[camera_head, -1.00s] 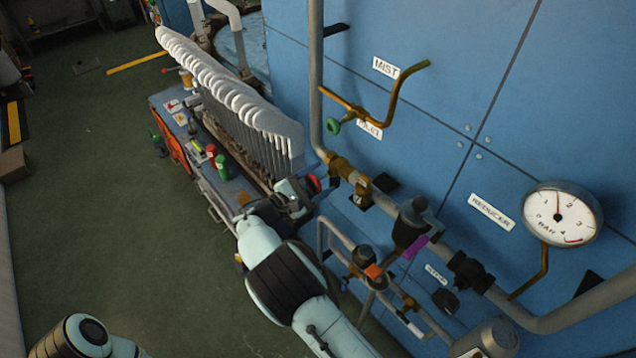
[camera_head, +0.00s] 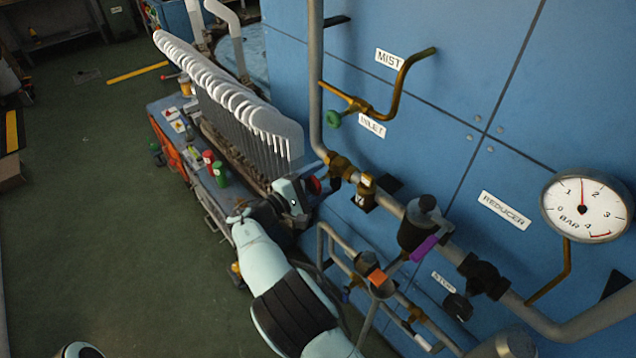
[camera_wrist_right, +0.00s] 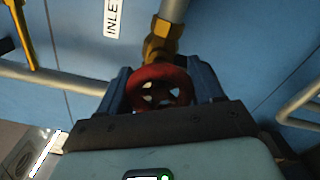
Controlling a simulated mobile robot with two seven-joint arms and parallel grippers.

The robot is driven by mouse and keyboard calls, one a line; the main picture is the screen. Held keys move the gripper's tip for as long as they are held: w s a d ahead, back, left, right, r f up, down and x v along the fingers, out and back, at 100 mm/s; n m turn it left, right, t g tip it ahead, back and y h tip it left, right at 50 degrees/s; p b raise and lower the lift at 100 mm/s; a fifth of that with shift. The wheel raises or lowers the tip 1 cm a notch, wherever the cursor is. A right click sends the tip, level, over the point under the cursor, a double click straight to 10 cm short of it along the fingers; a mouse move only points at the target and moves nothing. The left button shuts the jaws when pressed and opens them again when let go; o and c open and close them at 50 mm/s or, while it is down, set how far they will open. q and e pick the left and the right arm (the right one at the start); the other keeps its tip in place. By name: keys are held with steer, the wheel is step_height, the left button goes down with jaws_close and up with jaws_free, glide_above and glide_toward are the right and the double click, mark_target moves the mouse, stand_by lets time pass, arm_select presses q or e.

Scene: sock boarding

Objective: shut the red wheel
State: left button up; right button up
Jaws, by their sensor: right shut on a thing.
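The red wheel (camera_head: 313,185) is a small handwheel on the brass valve (camera_head: 341,167) of the pipe, below the "INLET" label. In the right wrist view the red wheel (camera_wrist_right: 160,88) sits between the two blue-grey fingers of my right gripper (camera_wrist_right: 160,92), with the brass valve behind it. My right gripper (camera_head: 305,187) is shut on the wheel's rim from the left side. In the head view the gripper body hides part of the wheel. Of my left arm, only a small rounded part shows at the bottom left edge; its gripper is out of view.
A row of white boarding forms (camera_head: 235,95) stands on a cart left of the wheel, with a red and a green can (camera_head: 221,174). Low pipework lies right of my arm.

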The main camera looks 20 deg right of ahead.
steer(key=shift+a, duration=0.1)
steer(key=o, duration=1)
steer(key=shift+o, duration=0.2)
steer(key=v, duration=1.3)
steer(key=shift+a, duration=0.2)
